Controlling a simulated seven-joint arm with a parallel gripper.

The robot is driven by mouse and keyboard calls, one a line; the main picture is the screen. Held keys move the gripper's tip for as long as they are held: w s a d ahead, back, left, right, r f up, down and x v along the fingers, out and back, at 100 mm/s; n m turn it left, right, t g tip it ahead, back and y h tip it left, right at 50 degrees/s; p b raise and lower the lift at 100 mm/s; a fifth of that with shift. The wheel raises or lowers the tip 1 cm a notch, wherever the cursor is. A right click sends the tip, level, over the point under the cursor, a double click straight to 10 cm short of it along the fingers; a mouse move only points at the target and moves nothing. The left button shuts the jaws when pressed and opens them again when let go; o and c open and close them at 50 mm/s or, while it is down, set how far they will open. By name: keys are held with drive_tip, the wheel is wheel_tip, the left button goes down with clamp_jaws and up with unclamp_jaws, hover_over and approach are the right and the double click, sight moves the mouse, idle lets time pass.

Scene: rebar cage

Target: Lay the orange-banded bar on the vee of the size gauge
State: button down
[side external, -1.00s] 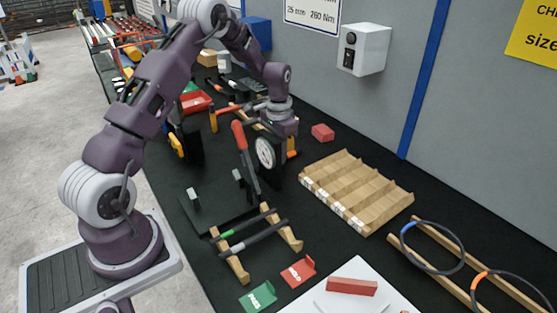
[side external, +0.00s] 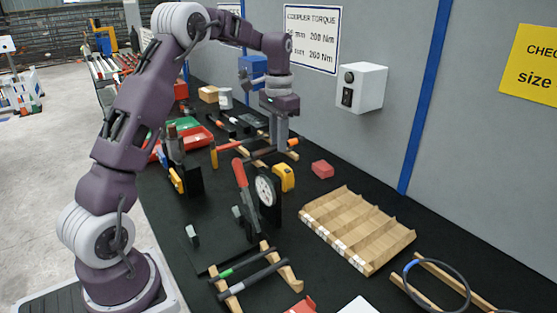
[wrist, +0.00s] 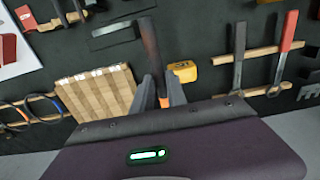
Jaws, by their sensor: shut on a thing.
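My gripper (side external: 283,147) is shut on the orange-banded bar and holds it above the bench in the side external view. The bar's orange band (side external: 293,142) shows at the right of the fingers. In the wrist view, the dark bar (wrist: 151,48) runs up and away from between my fingers (wrist: 164,92), with orange low between them. The size gauge appears to be the black stand with a white dial (side external: 265,191) and a red lever, below and left of my gripper. I cannot clearly make out its vee.
A yellow tape measure (side external: 284,177) lies just behind the dial. A red block (side external: 322,169) and a wooden compartment tray (side external: 357,230) lie to the right. Two bars (side external: 250,275) rest on a wooden rack in front. Hand tools crowd the left and back.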

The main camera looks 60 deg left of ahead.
drive_tip(key=shift+d+r, duration=0.45)
drive_tip(key=shift+r, duration=0.25)
drive_tip(key=d+n, duration=0.1)
drive_tip(key=d, duration=0.8)
drive_tip(key=s+d+f+m, duration=0.1)
drive_tip(key=s+d+f, duration=0.85)
drive_tip(key=d, duration=0.25)
wheel_tip(320, 180, up, 13)
drive_tip(key=n, duration=0.5)
hover_over(254, 188)
wheel_tip(254, 188, down, 21)
drive_tip(key=shift+f, duration=0.1)
